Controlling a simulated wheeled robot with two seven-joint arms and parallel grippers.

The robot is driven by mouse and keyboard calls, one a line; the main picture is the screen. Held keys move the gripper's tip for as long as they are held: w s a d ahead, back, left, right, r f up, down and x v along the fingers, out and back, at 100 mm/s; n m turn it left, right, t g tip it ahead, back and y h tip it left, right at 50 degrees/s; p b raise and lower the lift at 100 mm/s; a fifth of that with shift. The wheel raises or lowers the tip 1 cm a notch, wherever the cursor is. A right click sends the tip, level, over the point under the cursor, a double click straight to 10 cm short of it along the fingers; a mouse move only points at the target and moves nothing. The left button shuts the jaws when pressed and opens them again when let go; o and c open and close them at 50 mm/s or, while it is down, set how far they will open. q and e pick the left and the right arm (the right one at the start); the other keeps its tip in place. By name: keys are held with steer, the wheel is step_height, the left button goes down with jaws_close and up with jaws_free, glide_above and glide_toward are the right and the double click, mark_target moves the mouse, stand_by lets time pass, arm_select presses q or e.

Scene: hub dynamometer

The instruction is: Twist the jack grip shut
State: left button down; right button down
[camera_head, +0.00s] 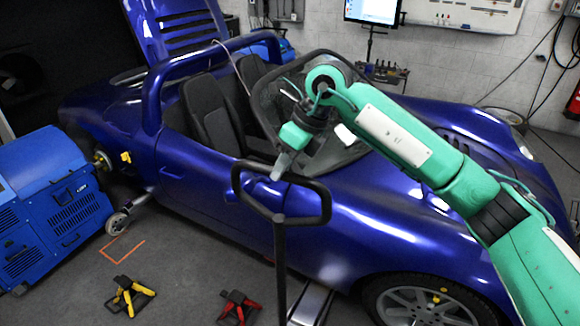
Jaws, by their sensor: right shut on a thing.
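The jack grip (325,202) is a black loop handle on top of an upright black pole (280,265), in front of the blue car's door. My right arm comes in from the right, and its green and grey right gripper (277,173) points down at the top bar of the loop. The right gripper is shut on the jack grip; its fingertips hide a small part of that bar. My left gripper is not in view. The foot of the pole is cut off by the bottom edge.
The blue open-top car (215,200) fills the middle, close behind the grip. A blue dynamometer unit (50,205) stands at the left. A yellow stand (128,298) and a red stand (238,308) are on the floor. Grey floor is free between them.

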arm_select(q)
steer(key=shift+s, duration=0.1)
arm_select(e)
steer(key=c, duration=1.3)
jaws_free()
steer(key=shift+r, duration=0.1)
arm_select(q)
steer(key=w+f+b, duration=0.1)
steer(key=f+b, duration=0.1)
steer(key=b, duration=0.1)
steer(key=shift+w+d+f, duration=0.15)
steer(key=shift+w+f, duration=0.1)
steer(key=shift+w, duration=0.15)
arm_select(e)
steer(key=v, duration=1.3)
steer(key=shift+d+r, duration=0.2)
steer(key=shift+r, duration=0.1)
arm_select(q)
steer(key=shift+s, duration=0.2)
